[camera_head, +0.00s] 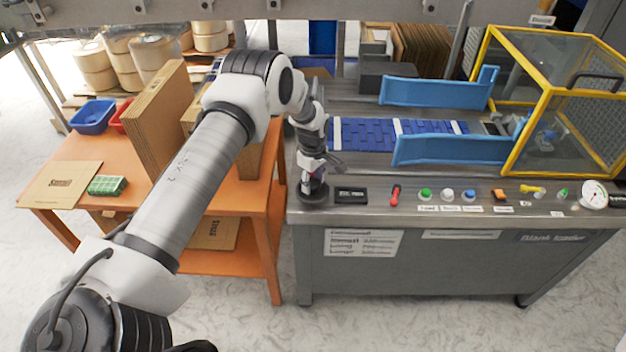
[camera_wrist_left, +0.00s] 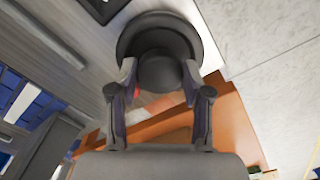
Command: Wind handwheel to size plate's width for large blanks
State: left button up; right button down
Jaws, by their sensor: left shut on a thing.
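The dark round handwheel (camera_head: 313,194) sits at the left front corner of the grey machine top. It fills the upper middle of the left wrist view (camera_wrist_left: 130,45), with a rounded dark knob (camera_wrist_left: 163,72) on it. My left gripper (camera_head: 318,170) reaches down onto the handwheel. In the left wrist view its two fingers (camera_wrist_left: 158,82) are closed on either side of the knob. A white size plate (camera_head: 363,243) with several printed lines is on the machine's front; its figures are too small to read surely. A black display (camera_head: 350,195) stands right of the handwheel. My right gripper is out of view.
Two blue guide rails (camera_head: 440,91) flank the blue belt (camera_head: 365,135). A red switch (camera_head: 395,194) and several buttons line the front edge. A yellow-framed guard (camera_head: 506,120) stands at right. An orange table (camera_head: 150,205) with cardboard stands left.

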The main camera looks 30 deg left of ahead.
pick_arm(q)
jog(key=n, duration=0.4)
jog(key=shift+s+f+n+p, duration=0.2)
jog(key=shift+s+n+p, duration=0.1)
jog(key=shift+p, duration=0.1)
jog(key=shift+f+n+p, duration=0.1)
jog(key=shift+n+p, duration=0.2)
jog(key=shift+n, duration=1.6)
jog(key=o, duration=1.1)
jog(key=shift+o, duration=0.3)
jog(key=shift+w+a, duration=0.1)
jog(key=shift+w, duration=0.05)
